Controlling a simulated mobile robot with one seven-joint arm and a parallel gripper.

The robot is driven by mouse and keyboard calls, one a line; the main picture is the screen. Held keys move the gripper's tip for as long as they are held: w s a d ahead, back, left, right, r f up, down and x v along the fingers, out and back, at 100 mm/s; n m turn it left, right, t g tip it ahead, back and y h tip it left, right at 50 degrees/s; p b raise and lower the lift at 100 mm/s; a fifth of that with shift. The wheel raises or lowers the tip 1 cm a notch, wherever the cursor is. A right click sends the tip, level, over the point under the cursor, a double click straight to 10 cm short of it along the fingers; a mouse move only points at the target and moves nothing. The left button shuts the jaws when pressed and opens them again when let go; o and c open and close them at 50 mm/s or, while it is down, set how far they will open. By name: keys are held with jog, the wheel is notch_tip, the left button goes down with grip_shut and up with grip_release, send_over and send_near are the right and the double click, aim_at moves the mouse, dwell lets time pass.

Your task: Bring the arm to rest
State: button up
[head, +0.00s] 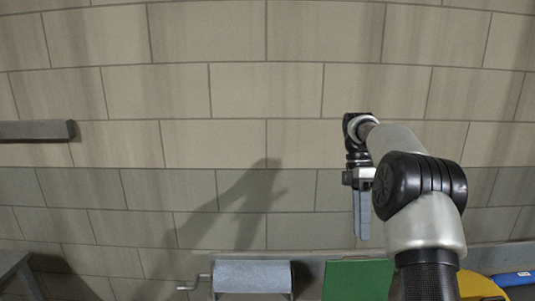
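My arm rises from the lower right of the head view and bends forward toward the wall. My gripper (362,215) hangs from its end with the fingers pointing down, in front of the block wall. The fingers show close together and partly edge-on, so I cannot tell whether they are open or shut. I see nothing hanging from them. The gripper is above the green panel and apart from it in the picture.
A grey drum with a crank (252,277) is at the bottom, beside a green panel (357,280). A yellow object (478,287) and a blue one (515,279) are at the lower right. A grey bar (35,130) juts in at left. The block wall (210,90) fills the back.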

jog(key=s+a+r+m+t+h, duration=0.1)
jog(key=s+a+r+m+t, duration=0.55)
jog(key=s+r+m, duration=0.4)
jog(key=s+a+f+m+t, duration=0.1)
jog(key=s+f+m+t, duration=0.1)
jog(key=s, duration=0.6)
jog(key=s+a+f+m+t+y, duration=0.1)
jog(key=s+a+f+m+t, duration=0.1)
jog(key=s+m, duration=0.3)
jog(key=s+f, duration=0.1)
jog(key=s, duration=0.2)
jog(key=shift+s, duration=0.25)
jog(key=shift+s+f, duration=0.1)
jog(key=shift+f, duration=0.05)
